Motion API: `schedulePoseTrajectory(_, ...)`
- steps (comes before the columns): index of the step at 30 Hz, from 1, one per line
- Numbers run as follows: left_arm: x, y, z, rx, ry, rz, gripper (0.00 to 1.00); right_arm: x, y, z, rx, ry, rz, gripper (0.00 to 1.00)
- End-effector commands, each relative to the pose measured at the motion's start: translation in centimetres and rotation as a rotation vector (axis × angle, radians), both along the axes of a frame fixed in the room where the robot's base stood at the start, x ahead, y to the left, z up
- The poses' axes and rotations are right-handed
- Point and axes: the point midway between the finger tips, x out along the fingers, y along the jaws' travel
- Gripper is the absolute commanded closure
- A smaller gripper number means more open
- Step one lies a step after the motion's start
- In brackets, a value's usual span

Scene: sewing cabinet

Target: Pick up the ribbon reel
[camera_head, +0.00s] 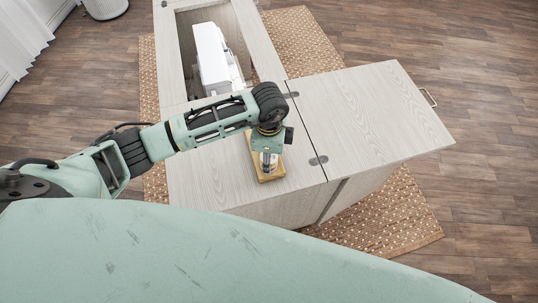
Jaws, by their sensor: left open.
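My left gripper (268,168) points down over a small yellowish wooden tray (270,179) on the cabinet top. Its fingers are open and low over the middle of the tray. Something small and pale shows at the fingertips, but I cannot tell whether it is the ribbon reel or part of the gripper. The wrist and fingers hide much of the tray's middle, and I cannot make out the reel clearly. My right gripper is not in view.
The pale wood cabinet top (208,175) is bare around the tray. A white sewing machine (213,60) sits in the cabinet's opening behind. A hinged leaf (365,110) spreads out to the right, clear. A woven rug (405,215) lies below on the wooden floor.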

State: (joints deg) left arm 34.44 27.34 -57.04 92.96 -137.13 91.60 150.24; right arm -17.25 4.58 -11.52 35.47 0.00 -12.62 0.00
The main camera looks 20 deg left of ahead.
Motion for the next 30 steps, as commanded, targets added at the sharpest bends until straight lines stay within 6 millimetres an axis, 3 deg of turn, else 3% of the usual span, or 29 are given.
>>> schedulePoseTrajectory(6,0.0,0.0,-0.1,0.0,0.0,0.0,0.45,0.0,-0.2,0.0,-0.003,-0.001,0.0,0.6)
schedulePoseTrajectory(19,0.0,0.0,0.0,-0.001,0.0,0.0,0.83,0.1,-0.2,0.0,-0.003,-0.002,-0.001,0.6)
schedulePoseTrajectory(26,0.0,0.0,0.1,-0.001,0.0,0.0,0.84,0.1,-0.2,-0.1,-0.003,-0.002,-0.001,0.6)
schedulePoseTrajectory(30,0.2,-0.1,1.3,-0.002,-0.003,-0.001,0.84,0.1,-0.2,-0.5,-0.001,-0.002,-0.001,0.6)
